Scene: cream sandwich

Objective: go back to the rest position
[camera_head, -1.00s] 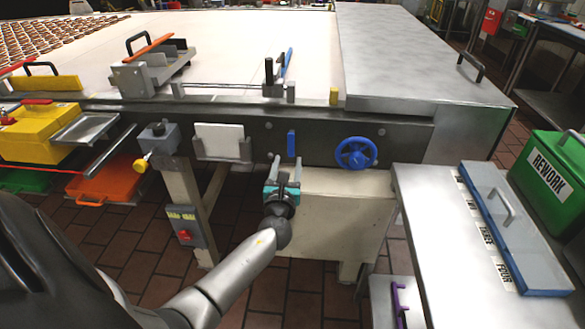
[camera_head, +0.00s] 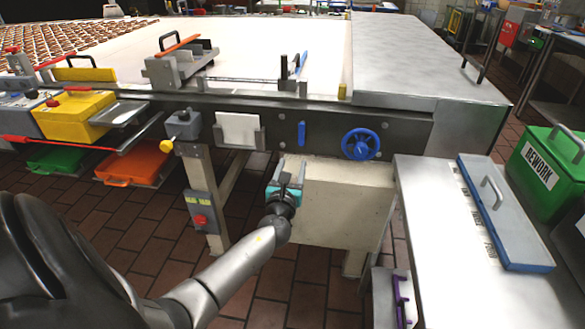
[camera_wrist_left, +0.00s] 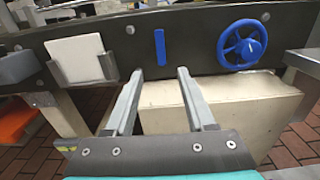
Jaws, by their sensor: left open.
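My left gripper (camera_head: 291,168) is in the middle of the head view, in front of the cream block (camera_head: 345,195) under the conveyor's dark side rail (camera_head: 400,138). In the left wrist view its two grey fingers (camera_wrist_left: 157,80) stand apart with nothing between them. They point toward the dark rail, with the blue handle (camera_wrist_left: 160,47) beyond the gap. I cannot tell the exact gap to the rail. My right gripper is not in either view.
A blue handwheel (camera_head: 361,144) and a white card in a holder (camera_head: 238,130) are on the rail. A steel side table (camera_head: 440,220) with a blue-edged lid stands at right, beside a green REWORK box (camera_head: 545,170). A yellow box (camera_head: 75,115) and orange tray (camera_head: 132,163) are at left.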

